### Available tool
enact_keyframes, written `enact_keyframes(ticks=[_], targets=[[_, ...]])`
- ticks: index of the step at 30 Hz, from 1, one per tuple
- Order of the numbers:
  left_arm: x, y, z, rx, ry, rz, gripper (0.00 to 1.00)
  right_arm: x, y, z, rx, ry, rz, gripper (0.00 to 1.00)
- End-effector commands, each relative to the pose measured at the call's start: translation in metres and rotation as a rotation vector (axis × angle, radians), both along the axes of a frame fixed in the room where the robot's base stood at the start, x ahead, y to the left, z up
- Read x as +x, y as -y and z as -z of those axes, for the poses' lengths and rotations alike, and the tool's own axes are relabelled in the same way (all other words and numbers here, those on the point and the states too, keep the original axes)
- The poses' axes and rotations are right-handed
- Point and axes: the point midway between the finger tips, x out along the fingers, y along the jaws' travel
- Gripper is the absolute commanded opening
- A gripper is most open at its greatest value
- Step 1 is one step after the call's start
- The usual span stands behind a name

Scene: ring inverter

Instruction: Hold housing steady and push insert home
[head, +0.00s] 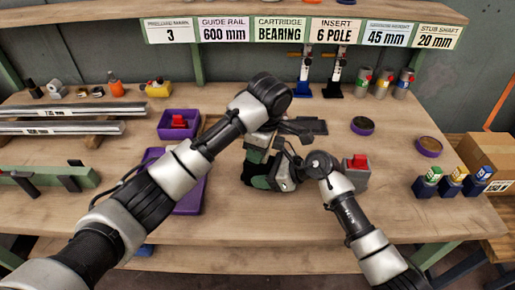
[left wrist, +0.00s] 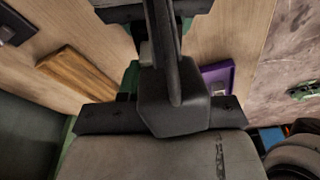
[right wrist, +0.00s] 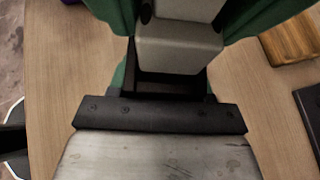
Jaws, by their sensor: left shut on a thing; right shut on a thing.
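The green housing (head: 256,182) stands at the middle of the bench in the head view. Its green sides also fill the top of the right wrist view (right wrist: 262,22). My right gripper (head: 283,178) is shut on the housing from the right, low down. My left gripper (head: 262,140) points down directly above the housing and is shut on a piece, which I take to be the insert. The insert is hidden by the fingers in every view, so I cannot tell how deep it sits. A little green shows behind the left fingers in the left wrist view (left wrist: 130,80).
A small purple tray (head: 164,132) holds a red part, and a larger purple tray (head: 188,206) lies partly under my left arm. A grey box with a red top (head: 356,176) stands close right of my right gripper. Rails (head: 70,113) lie at left.

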Motion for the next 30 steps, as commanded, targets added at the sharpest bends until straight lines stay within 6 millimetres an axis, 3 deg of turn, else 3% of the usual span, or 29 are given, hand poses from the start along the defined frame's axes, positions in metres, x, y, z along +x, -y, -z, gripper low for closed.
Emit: enact_keyframes(ticks=[30], targets=[[0.000, 0.000, 0.010, -0.001, 0.001, 0.000, 0.08, 0.000, 0.000, 0.000, 0.000, 0.000, -0.001, 0.37]])
